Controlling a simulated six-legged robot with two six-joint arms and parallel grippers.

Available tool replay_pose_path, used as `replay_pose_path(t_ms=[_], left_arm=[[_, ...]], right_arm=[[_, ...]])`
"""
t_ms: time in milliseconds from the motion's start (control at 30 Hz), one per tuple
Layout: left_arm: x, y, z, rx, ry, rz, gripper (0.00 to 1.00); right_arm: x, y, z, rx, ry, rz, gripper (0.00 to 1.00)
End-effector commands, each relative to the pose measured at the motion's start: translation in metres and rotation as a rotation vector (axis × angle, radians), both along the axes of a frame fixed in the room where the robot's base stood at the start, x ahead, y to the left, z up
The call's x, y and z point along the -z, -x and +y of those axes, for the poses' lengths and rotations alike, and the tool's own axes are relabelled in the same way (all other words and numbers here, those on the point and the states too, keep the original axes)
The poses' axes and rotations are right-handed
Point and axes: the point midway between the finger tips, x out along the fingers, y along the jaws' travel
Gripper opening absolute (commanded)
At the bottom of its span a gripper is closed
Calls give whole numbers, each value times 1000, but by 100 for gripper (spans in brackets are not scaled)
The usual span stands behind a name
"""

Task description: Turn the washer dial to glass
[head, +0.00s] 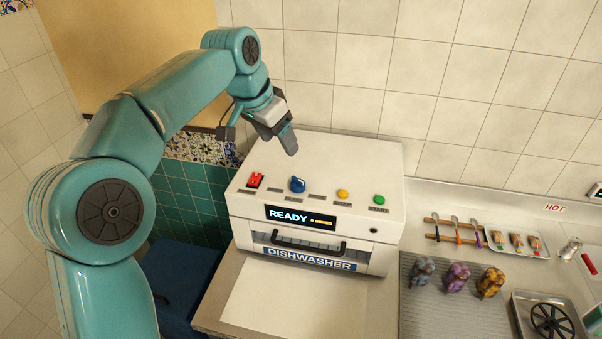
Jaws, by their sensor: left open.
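The white dishwasher (380,190) stands on the counter against the tiled wall. Its blue dial (297,184) sits on the sloped top between a red switch (256,180) and a yellow button (343,195); a green button (379,200) is at the right. The small labels around the dial are too small to read. The display (301,217) reads READY with smaller yellow text. My left gripper (289,140) is open and empty, above and behind the dial, apart from it in the picture. My right gripper is not in view.
The front handle (310,246) sticks out above the DISHWASHER label. To the right are a ribbed drain board (425,310) with several coloured figures, a rack with spoons (458,231), and a tray of small items (517,243). The counter in front of the machine is clear.

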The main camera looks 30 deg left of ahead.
Motion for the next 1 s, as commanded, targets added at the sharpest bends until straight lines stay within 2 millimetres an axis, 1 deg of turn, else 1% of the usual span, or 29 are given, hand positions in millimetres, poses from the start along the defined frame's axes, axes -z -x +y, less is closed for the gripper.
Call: replay_pose_path(t_ms=[167, 400, 600, 700, 800, 1000], left_arm=[[32, -8, -3, 0, 0, 8, 66], [84, -28, -10, 0, 0, 7, 66], [121, -45, -14, -1, 0, 4, 66], [134, -51, -16, -1, 1, 3, 66], [141, -55, -16, -2, 0, 1, 66], [146, -58, -16, -1, -1, 0, 66]], right_arm=[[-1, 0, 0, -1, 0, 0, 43], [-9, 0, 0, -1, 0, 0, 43], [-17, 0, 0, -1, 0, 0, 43], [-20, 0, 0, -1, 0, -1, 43], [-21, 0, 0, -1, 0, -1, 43], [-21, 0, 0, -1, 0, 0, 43]])
